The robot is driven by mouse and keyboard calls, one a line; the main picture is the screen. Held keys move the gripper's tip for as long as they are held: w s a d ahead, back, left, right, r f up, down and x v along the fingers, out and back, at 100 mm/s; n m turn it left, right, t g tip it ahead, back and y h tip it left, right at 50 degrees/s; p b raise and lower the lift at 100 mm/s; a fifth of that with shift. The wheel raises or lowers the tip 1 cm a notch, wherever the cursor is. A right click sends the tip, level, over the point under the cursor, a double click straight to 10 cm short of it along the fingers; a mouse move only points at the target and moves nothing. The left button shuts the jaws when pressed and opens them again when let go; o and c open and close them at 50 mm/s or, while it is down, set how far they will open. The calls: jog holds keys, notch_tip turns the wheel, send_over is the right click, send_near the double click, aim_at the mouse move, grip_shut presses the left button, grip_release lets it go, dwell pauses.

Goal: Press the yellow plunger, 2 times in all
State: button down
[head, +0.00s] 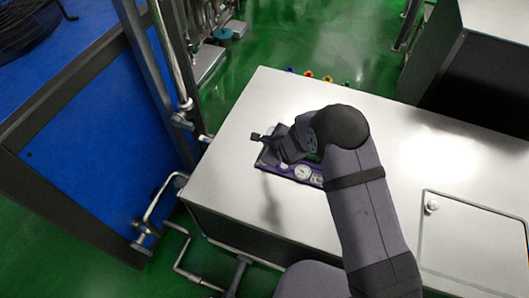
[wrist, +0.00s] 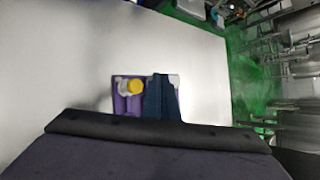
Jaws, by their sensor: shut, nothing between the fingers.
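The yellow plunger (wrist: 136,86) shows as a round yellow cap in the wrist view, on a purple panel (wrist: 119,103) with pale fittings. It is just left of my gripper (wrist: 160,78), whose dark fingers are shut and empty. In the head view my gripper (head: 257,136) points left, over the left side of the purple panel (head: 263,161). A gap shows between the fingertips and the panel, and I cannot judge its height exactly. The plunger is hidden in the head view behind my arm and gripper. I see no contact with it.
The panel lies on a pale metal counter (head: 235,190) and carries a round white gauge (head: 303,173). Several small coloured knobs (head: 308,74) line the counter's back edge. A raised hatch with a knob (head: 432,206) is at right. A blue machine with a metal post stands left.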

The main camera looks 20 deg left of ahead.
jog(key=w+d+r+p, duration=0.2)
jog(key=w+d+p, duration=0.25)
jog(key=d, duration=0.25)
jog(key=s+a+r+m+g+y, duration=0.1)
jog(key=s+a+m+g, duration=0.1)
jog(key=m, duration=1.3)
jog(key=s+a+r+m+g+y, duration=0.1)
jog(key=a+m, duration=0.3)
jog(key=m, duration=1.1)
jog(key=shift+s+a+g+y, duration=0.4)
jog(key=shift+s+g, duration=0.1)
jog(key=shift+g, duration=0.1)
jog(key=shift+f, duration=0.2)
